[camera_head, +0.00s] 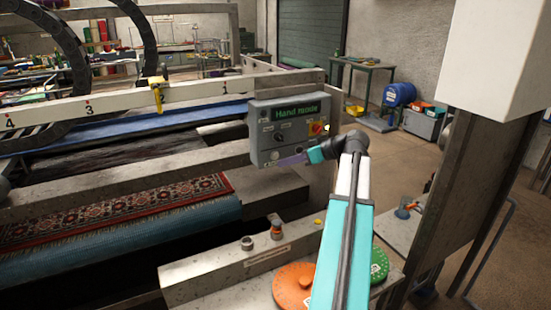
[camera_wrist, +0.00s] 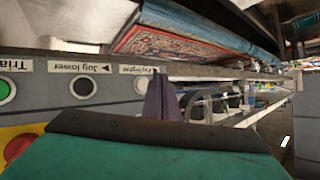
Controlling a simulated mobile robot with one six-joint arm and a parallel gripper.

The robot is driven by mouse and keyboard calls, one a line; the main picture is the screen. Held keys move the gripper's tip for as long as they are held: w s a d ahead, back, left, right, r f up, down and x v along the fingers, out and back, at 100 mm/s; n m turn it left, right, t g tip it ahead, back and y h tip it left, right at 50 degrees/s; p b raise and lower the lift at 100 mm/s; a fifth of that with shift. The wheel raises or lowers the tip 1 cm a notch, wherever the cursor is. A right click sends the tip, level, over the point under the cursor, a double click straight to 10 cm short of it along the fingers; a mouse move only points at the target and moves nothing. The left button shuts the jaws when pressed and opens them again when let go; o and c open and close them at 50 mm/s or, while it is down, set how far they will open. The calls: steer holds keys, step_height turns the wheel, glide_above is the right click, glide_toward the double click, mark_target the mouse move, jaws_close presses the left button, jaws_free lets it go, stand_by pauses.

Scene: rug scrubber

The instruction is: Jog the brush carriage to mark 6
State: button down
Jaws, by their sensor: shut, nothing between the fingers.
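The grey control box (camera_head: 290,130) reads "Hand mode" on its green display (camera_head: 296,113). In the wrist view its panel appears upside down, with buttons labelled Jog lower (camera_wrist: 82,85), Jog higher (camera_wrist: 141,86) and Trial (camera_wrist: 6,89). A yellow pointer (camera_head: 157,92) stands on the white scale rail (camera_head: 120,101), right of mark 3. Mark 4 shows farther left; mark 6 is out of view.
A red stop button on yellow (camera_head: 317,128) sits on the box's right side. A patterned rug (camera_head: 115,208) lies on the machine bed. Orange (camera_head: 293,285) and green (camera_head: 379,264) discs lie near my arm. A grey post (camera_head: 478,170) stands at right.

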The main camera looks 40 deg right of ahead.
steer(key=shift+s+a, duration=0.25)
steer(key=shift+s, duration=0.55)
steer(key=shift+s+a, duration=0.2)
steer(key=shift+s, duration=0.6)
stand_by(0.3)
